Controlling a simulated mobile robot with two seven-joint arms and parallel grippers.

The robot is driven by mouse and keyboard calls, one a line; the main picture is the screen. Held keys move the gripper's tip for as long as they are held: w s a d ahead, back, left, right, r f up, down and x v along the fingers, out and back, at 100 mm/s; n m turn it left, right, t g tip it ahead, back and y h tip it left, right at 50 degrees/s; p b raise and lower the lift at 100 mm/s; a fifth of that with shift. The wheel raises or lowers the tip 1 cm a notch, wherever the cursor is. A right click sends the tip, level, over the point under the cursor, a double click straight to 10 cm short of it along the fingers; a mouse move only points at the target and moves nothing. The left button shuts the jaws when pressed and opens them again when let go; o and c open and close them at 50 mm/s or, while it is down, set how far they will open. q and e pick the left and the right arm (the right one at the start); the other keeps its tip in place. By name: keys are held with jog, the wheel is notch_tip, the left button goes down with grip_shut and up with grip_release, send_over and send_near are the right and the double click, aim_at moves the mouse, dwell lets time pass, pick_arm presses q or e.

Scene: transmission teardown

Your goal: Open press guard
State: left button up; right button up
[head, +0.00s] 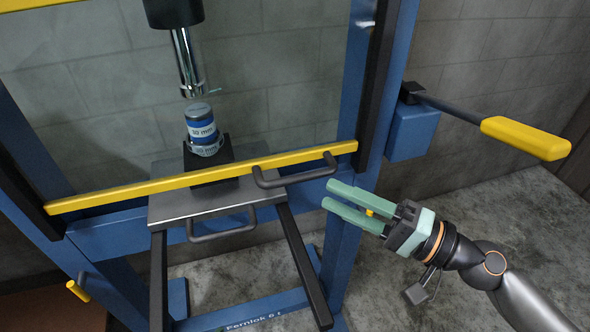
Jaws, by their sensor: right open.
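The press guard shows as a yellow lower bar (130,188) crossing the blue press frame, with what looks like a clear panel above it. It is down in front of the press opening. A dark handle (297,176) is fixed near the right end of this bar. My right gripper (328,194) has two green fingers, apart and empty. Its fingertips point left and appear just right of and below the handle; I cannot tell the exact depth gap. My left gripper is not in view.
Behind the guard, a blue-labelled cylinder (202,124) stands on a black block under the press ram (188,62). A grey plate (170,208) with a second handle (222,231) lies below. A yellow-gripped lever (525,137) juts out at right. The floor at right is clear.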

aim_at(295, 179)
jog(key=p+x, duration=0.2)
jog(key=x, duration=0.4)
jog(key=shift+w+a+r+p, duration=0.1)
jog(key=shift+a+r+p, duration=0.15)
jog(key=shift+p, duration=0.1)
jog(key=shift+w+a+f, duration=0.15)
jog(key=shift+w+a, duration=0.15)
jog(key=shift+a, duration=0.4)
grip_shut()
dwell(0.5)
